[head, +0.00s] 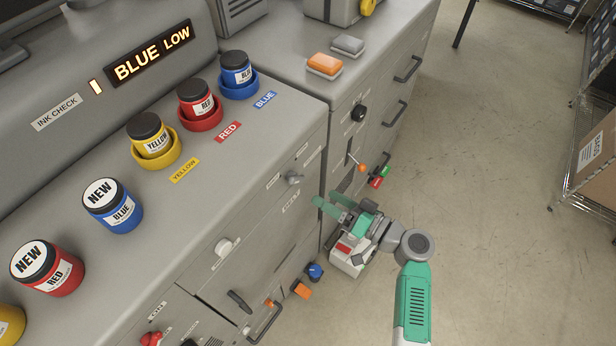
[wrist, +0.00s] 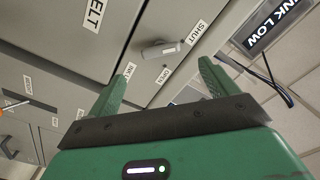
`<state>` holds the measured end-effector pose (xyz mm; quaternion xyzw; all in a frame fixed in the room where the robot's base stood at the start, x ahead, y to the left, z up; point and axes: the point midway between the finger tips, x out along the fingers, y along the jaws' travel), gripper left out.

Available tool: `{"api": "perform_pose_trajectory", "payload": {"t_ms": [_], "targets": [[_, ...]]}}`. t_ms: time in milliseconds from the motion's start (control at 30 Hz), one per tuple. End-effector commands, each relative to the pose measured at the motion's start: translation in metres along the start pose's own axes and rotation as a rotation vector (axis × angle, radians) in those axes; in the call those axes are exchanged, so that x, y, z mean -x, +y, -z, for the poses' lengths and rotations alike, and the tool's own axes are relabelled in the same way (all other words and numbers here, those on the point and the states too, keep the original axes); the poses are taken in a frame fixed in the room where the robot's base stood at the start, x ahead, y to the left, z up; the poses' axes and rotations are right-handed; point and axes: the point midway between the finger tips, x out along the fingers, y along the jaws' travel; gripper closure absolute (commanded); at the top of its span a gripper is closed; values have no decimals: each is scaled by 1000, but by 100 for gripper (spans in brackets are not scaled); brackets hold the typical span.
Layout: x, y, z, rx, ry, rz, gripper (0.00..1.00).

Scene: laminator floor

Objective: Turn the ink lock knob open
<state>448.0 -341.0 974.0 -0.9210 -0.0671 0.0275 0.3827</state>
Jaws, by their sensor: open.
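The ink lock knob (wrist: 162,49) is a small grey knob on the grey cabinet front, between a SHUT label (wrist: 197,32) and an OPEN label (wrist: 163,75) in the wrist view. Its bar lies crosswise, with its right end near the SHUT label. My gripper (head: 327,203) is open and empty, to the right of and below the knob in the head view. In the wrist view its green fingers (wrist: 167,70) point toward the panel, apart from the knob.
Ink jars, including a blue one (head: 237,70), stand on the top. Drawer handles (head: 407,69) project farther back.

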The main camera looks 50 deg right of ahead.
Motion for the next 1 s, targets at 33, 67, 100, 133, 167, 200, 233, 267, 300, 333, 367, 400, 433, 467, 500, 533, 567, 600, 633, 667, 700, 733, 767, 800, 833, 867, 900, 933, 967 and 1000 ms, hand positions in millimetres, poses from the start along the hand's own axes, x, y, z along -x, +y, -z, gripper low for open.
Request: {"api": "perform_pose_trajectory", "payload": {"t_ms": [33,67,100,133,167,200,233,267,300,333,367,400,433,467,500,533,567,600,633,667,700,733,767,800,833,867,900,933,967,1000], "targets": [[-1,0,0,1,0,1,15],[-3,0,0,1,-1,2,15],[-7,0,0,2,-1,2,15],[-11,0,0,1,-1,2,15],[-16,0,0,1,-1,1,15],[-23,0,0,1,-2,2,15],[-30,0,0,2,-2,2,15],[-36,0,0,1,-2,2,15],[-44,0,0,1,-2,2,15],[-50,0,0,1,-3,2,15],[-55,0,0,2,-3,2,15],[-61,0,0,2,-1,0,15],[-65,0,0,2,-2,0,15],[-69,0,0,3,-2,1,15],[-73,0,1,3,-2,1,15],[-75,0,0,2,-1,0,15],[-77,0,0,2,-2,0,15],[-78,0,0,1,-2,0,15],[-79,0,0,1,-1,0,15],[-80,0,0,1,-1,0,15],[-80,0,0,1,-1,-1,15],[-80,0,0,2,-1,-1,15],[-80,0,0,2,-1,-1,15],[-80,0,1,2,-1,-1,15],[-79,0,1,2,-1,-1,15],[-79,0,1,2,-1,-1,18],[-79,0,1,2,-1,-1,26],[-79,0,1,2,-1,-1,32],[-79,0,1,2,-1,-1,38],[-79,0,1,2,-1,-1,46]]}}
